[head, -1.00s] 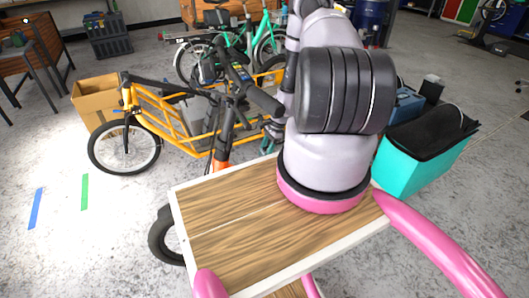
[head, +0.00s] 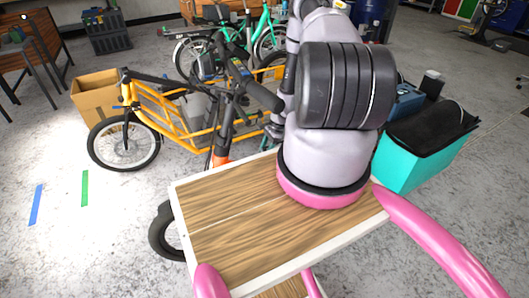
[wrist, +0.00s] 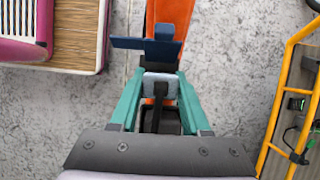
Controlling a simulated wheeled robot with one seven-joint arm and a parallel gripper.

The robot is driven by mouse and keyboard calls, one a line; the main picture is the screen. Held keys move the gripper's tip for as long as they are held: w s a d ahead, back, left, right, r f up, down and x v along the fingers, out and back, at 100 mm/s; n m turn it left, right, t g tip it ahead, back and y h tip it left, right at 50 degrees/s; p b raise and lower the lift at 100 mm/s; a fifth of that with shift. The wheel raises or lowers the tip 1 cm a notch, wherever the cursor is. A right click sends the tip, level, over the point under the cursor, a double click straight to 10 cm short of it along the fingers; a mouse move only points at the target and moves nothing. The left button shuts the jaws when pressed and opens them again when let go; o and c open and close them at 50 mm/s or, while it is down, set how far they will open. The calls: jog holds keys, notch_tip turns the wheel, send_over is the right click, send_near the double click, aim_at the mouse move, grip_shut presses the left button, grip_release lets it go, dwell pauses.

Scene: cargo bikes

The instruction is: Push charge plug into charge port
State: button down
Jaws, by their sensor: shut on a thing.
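In the wrist view my gripper (wrist: 160,88) has its teal fingers shut on a small pale grey block, which I take to be the charge plug (wrist: 157,78). A dark strip runs from the block back between the fingers. Just ahead of it is a dark blue part (wrist: 148,45) with a wide crossbar, in front of an orange bike frame (wrist: 168,14). I cannot tell whether the plug touches this part, or whether the part holds the charge port. The port opening is not visible. In the head view my arm hides the gripper and plug; part of the orange frame (head: 221,158) shows.
A yellow cargo bike (head: 160,112) stands left of the orange one, and its yellow frame (wrist: 288,95) is at the right of the wrist view. A teal box (head: 418,160) stands right of my arm. A cardboard box (head: 92,98) is farther left.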

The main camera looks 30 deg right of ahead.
jog(key=shift+f, duration=0.65)
jog(key=shift+c, duration=1.4)
grip_release()
jog(key=v, duration=1)
jog(key=shift+r, duration=0.35)
jog(key=shift+s+d, duration=0.1)
